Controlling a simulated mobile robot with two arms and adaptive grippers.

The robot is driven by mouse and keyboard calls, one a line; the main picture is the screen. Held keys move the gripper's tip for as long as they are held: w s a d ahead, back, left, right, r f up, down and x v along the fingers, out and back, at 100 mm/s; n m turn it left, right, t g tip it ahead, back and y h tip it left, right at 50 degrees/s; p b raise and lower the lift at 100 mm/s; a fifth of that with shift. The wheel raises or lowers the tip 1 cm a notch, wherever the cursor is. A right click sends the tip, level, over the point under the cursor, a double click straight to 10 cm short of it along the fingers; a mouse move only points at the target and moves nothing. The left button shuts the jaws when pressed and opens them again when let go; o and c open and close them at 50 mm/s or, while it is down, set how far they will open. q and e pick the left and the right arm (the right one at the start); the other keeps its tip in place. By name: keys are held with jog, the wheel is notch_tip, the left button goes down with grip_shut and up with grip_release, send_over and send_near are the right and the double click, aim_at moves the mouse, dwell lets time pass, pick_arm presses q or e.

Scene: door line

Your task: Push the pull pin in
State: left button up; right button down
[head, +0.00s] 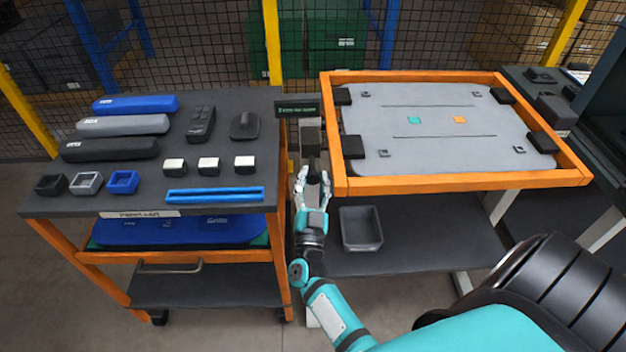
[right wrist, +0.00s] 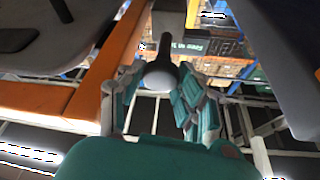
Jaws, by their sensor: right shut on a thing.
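My right gripper (head: 312,178) is in the gap between the cart on the left and the orange-framed table on the right. In the right wrist view its fingers (right wrist: 160,98) stand on both sides of the pull pin's dark rounded knob (right wrist: 161,75), and they are shut on it. The pin's shaft runs up from the knob toward the top of that view. In the head view a dark grey block (head: 310,138) stands just beyond the fingertips, and the pin itself is hard to make out. How deep the pin sits cannot be told. My left gripper is not in view.
The cart top (head: 225,150) holds blue, grey and black handles, small cups and blocks. The orange frame (head: 345,187) edges close to my right gripper. A grey bin (head: 361,228) sits on the shelf below. A small dark sign (head: 298,108) stands behind the block.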

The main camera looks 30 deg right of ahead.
aim_at(312, 168)
jog(key=w+d, duration=0.1)
jog(key=w+b, duration=0.1)
jog(key=w, duration=0.1)
jog(key=shift+d+f, duration=0.1)
jog(key=shift+d, duration=0.25)
jog(key=shift+s, duration=0.15)
jog(key=c, duration=1.3)
grip_release()
jog(key=shift+c, duration=0.2)
jog(key=shift+o, duration=1)
jog(key=shift+w, duration=0.2)
